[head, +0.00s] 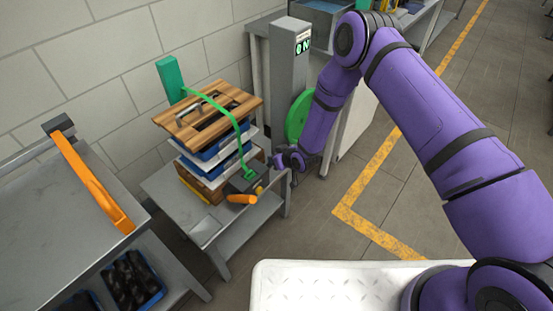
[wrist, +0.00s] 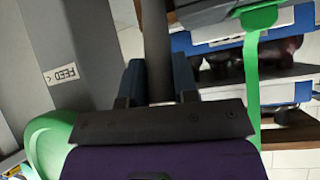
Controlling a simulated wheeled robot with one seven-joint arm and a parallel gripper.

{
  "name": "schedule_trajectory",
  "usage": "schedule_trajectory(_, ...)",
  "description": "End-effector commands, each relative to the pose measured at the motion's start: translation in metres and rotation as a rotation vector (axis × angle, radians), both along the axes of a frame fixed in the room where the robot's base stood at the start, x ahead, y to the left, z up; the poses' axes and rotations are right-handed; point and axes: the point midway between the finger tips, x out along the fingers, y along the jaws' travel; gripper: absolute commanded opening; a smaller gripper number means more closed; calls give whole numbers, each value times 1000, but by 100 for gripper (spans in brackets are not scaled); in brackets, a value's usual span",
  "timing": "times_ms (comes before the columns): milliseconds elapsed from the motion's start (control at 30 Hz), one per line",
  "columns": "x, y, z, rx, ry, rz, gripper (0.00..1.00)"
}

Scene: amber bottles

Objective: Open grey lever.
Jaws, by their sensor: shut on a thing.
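My gripper (head: 288,160) is at the end of the purple arm, beside the low grey table and the stack on it. In the wrist view my gripper (wrist: 158,82) has its two fingers on either side of a dark grey bar, the grey lever (wrist: 156,35), and is shut on it. The lever runs away from the gripper toward the top of that view. In the head view the lever is mostly hidden or too small to make out.
A stack of blue trays and wooden boards (head: 215,140) stands on the low table (head: 215,225), with a green strap (head: 236,125) over it. A grey post (head: 290,60) and green disc (head: 298,115) are close behind the gripper. Clear floor (head: 385,195) lies right.

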Motion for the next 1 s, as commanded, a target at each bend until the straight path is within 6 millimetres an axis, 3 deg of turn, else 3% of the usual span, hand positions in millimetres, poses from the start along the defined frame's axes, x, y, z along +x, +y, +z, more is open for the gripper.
schedule_trajectory(167, 1, 0, 0, 1, -3, 0, 0)
schedule_trajectory(200, 1, 0, 0, 1, -3, 0, 30)
schedule_trajectory(300, 1, 0, 0, 1, -3, 0, 53)
schedule_trajectory(667, -2, -2, 3, 1, -1, 0, 53)
schedule_trajectory(1000, -31, -33, 38, 1, -1, -1, 53)
